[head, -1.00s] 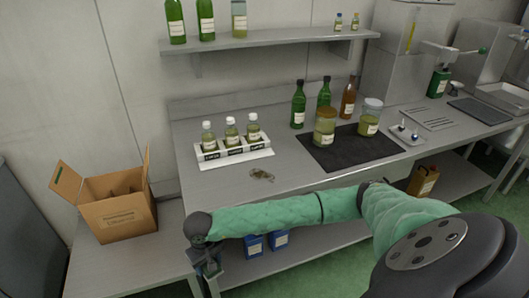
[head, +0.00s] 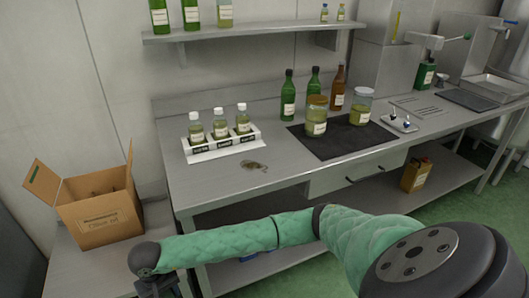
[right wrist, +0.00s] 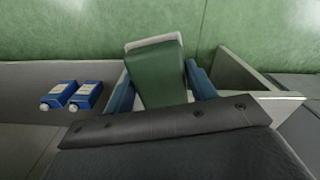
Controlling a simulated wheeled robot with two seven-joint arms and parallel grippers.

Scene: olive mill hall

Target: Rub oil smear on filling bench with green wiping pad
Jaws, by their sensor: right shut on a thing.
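The oil smear (head: 254,165) is a small brownish patch on the steel filling bench (head: 215,180), just in front of the white bottle rack. My right arm crosses the lower part of the head view, and its gripper (head: 160,286) hangs at the bottom edge, left of the bench's front left corner and away from the smear. In the right wrist view the right gripper (right wrist: 160,85) is shut on the green wiping pad (right wrist: 158,78), which has a pale edge and sits between blue fingers. The pad does not show in the head view. My left gripper is in neither view.
A white rack (head: 225,149) of small bottles stands behind the smear. A dark mat (head: 340,142) with jars stands to its right, near green and brown bottles. A cardboard box (head: 98,215) is on a lower table at left. Blue containers (right wrist: 72,95) show in the wrist view.

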